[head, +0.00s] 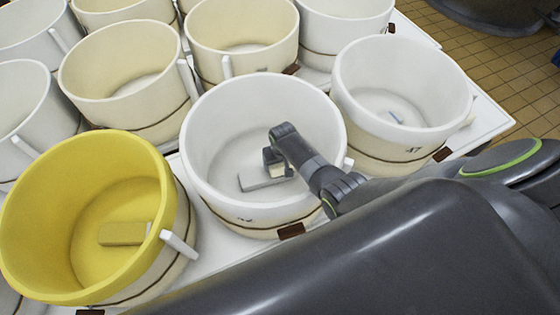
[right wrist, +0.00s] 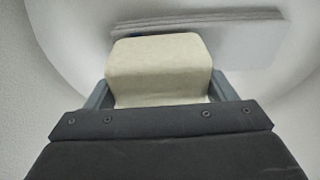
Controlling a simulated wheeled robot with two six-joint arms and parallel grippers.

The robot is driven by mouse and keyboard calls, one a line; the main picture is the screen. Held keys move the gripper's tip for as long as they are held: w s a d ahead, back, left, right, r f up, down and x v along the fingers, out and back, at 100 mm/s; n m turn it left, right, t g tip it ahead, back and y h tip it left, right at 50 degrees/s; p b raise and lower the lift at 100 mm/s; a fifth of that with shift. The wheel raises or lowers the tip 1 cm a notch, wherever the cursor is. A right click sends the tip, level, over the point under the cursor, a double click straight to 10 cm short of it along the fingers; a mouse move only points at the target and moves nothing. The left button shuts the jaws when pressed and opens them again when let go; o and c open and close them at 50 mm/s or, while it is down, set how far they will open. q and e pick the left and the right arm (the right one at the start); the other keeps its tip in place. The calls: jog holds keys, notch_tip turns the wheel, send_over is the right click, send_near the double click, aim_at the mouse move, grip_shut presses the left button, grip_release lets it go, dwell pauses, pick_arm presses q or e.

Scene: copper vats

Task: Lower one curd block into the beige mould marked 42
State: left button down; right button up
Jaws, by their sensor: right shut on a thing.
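My right gripper (head: 275,160) reaches down inside a round white-rimmed mould (head: 205,150) in the middle of the head view. It is shut on a cream curd block (right wrist: 160,65), which shows between the fingers in the right wrist view. In the head view only a small part of the block shows (head: 277,171). The mark on this mould's front is too small to read surely. A flat pale grey slab (head: 250,184) lies on its floor, near the held block. I cannot tell if the block touches slab or floor. My left gripper is not in view.
A yellow mould (head: 22,215) with a flat block in it stands at left. A white mould (head: 430,140), marked what looks like 47, stands at right. Several beige and white moulds crowd behind on the white table (head: 492,118). Tiled floor (head: 500,75) lies beyond.

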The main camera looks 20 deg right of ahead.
jog(key=shift+f+b, duration=0.3)
jog(key=shift+f, duration=0.1)
dwell(0.4)
jog(key=o, duration=1.2)
jog(key=shift+o, duration=0.2)
jog(key=shift+s+r, duration=0.1)
jog(key=shift+r, duration=0.35)
notch_tip(320, 180, up, 16)
jog(key=s+p, duration=0.2)
jog(key=p, duration=0.1)
jog(key=shift+s+a+r+p, duration=0.15)
jog(key=shift+s+p, duration=0.05)
jog(key=shift+p, duration=0.15)
